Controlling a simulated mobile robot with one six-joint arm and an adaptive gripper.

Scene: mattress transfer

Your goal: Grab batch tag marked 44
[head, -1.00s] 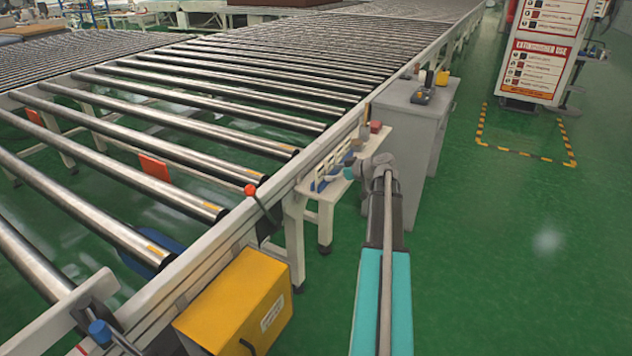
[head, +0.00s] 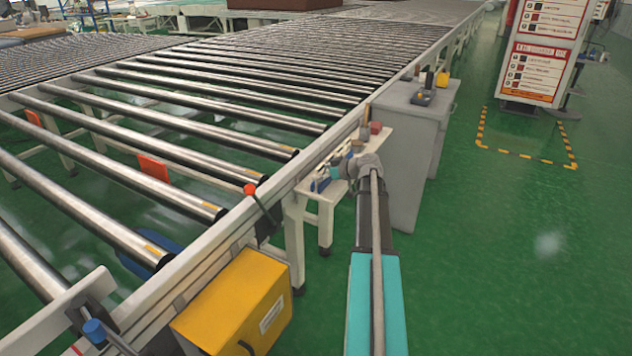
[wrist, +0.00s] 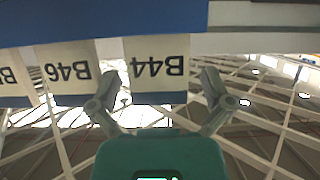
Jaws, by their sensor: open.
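The batch tag marked B44 (wrist: 156,68) is a pale card with dark print, upside down in the wrist view. It hangs from a blue and white rail (wrist: 150,24). My gripper (wrist: 160,82) is open, with one finger on each side of the B44 tag's lower part. I cannot tell whether a finger touches it. In the head view my gripper (head: 346,172) is at the small side shelf beside the conveyor. The tags are too small to read there.
The B46 tag (wrist: 68,73) hangs close to the left, and another partly cut-off tag (wrist: 12,82) is beyond it. The roller conveyor (head: 200,110) runs along the left. A grey cabinet (head: 405,150) stands just past the shelf.

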